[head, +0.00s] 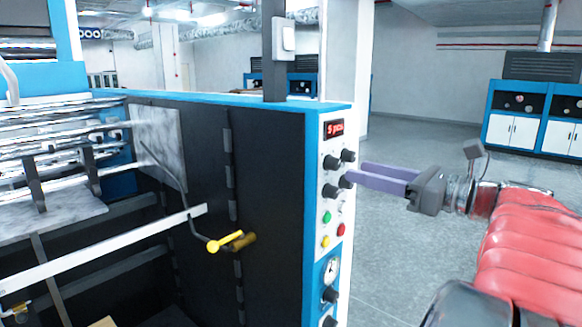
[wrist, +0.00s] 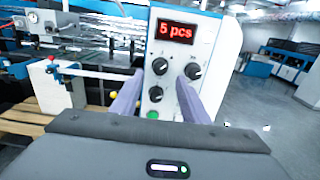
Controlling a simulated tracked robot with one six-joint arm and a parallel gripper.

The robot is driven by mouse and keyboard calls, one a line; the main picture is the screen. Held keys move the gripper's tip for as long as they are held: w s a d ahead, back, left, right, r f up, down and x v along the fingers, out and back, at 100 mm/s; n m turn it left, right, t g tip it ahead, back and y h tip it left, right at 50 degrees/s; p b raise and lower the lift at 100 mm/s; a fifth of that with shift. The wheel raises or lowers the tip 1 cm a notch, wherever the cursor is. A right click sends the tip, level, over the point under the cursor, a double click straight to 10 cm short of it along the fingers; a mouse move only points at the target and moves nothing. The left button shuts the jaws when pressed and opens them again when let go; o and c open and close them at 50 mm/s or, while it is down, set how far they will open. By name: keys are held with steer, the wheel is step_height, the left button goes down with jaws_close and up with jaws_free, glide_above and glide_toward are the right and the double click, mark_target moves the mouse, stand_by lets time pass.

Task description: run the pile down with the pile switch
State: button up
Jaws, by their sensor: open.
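The machine's white control panel (head: 334,140) carries a red "5 pcs" display (head: 335,128), several black knobs (head: 331,161), and green (head: 327,217), red (head: 341,229) and yellow (head: 325,242) buttons. I cannot tell which control is the pile switch. In the wrist view the display (wrist: 175,31) is above three black knobs (wrist: 192,70) and the green button (wrist: 152,115). My gripper (head: 357,171) is open, its purple fingers pointing at the panel at knob height. In the wrist view the fingers (wrist: 157,96) flank the lower left knob; contact cannot be told. The fingers hide parts of the panel.
A gauge (head: 332,268) and more black knobs (head: 330,295) are lower on the panel. A yellow-handled crank (head: 226,243) sticks out from the machine's dark side. Grey floor (head: 410,130) is clear behind my gripper. Blue cabinets (head: 513,105) stand at the far right.

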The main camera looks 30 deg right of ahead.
mark_target(338, 166)
steer(key=shift+x, duration=2.75)
steer(key=shift+c, duration=0.6)
jaws_close()
